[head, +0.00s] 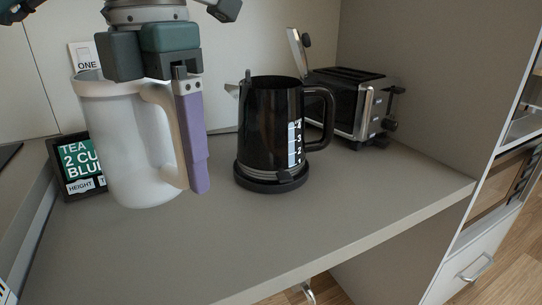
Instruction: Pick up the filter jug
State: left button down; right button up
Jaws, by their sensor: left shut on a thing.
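The filter jug is the white, cloudy jug (123,150) at the left of the head view, upright, with a pale handle on its right side. My left gripper (190,170) comes down from above and is shut on the jug's handle. One purple finger shows along the outside of the handle; the other finger is hidden. I cannot tell whether the jug's base touches the counter or is slightly above it. My right gripper is not in view.
A black kettle (266,130) stands on its base right of the jug. A black and silver toaster (352,105) is behind it. A tea sign (80,165) stands behind the jug's left side. The front of the grey counter (240,235) is clear.

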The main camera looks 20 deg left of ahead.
aim_at(161, 84)
pick_arm(q)
jog(key=shift+r+p, duration=0.95)
jog(key=shift+r, duration=2.4)
jog(key=shift+r, duration=0.25)
